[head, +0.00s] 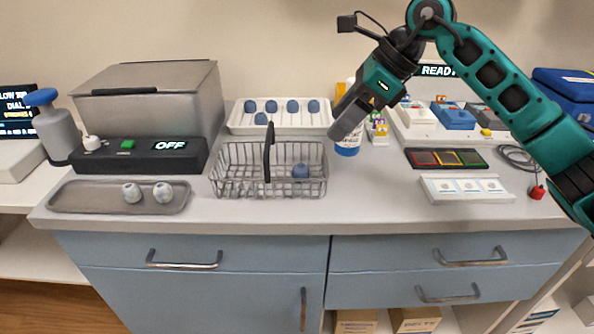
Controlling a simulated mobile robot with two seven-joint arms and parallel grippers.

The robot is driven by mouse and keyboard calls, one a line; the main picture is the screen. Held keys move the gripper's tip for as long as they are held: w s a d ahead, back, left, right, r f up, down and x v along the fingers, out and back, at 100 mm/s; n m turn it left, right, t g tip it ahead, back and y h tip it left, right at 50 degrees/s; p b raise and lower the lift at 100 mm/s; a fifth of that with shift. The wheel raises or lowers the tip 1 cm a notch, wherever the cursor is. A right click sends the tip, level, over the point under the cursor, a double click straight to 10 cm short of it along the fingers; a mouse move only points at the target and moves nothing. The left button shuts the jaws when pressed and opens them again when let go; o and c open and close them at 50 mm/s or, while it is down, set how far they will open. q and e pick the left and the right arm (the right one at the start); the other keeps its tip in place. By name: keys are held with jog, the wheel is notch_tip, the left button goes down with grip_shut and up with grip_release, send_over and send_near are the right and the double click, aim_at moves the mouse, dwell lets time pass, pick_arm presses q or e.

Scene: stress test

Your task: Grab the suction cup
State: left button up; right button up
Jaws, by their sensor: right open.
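Several small blue bulbs, which look like suction cups, are on the counter. One blue bulb (300,171) lies in the wire basket (230,180), and several (292,106) sit in the white tray (240,128) behind it. Two pale grey bulbs (132,193) lie on the grey metal tray (90,199) at the left. I cannot tell which one the task means. My right gripper (342,122) is open and points down and left, above and apart from the basket's right side. It partly hides a white and blue bottle (347,149). My left gripper is out of view.
The basket's dark upright handle (268,150) stands above its rim. A metal box (150,95) with an OFF panel (171,146) is at left, near a spray bottle (55,128). A colored panel (446,158) and white holder (466,188) are at right. The counter's front strip is clear.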

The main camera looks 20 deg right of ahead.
send_over(303, 166)
jog(key=s+d, duration=0.2)
jog(key=f, duration=0.6)
jog(key=shift+w+d+f+b, duration=0.2)
jog(key=shift+w+f+b, duration=0.05)
jog(key=shift+b, duration=0.1)
jog(key=x, duration=0.5)
jog(key=shift+d+f+b, duration=0.15)
jog(key=shift+f+b, duration=0.05)
jog(key=shift+b, duration=0.1)
jog(key=c, duration=1.1)
jog(key=shift+r, duration=0.15)
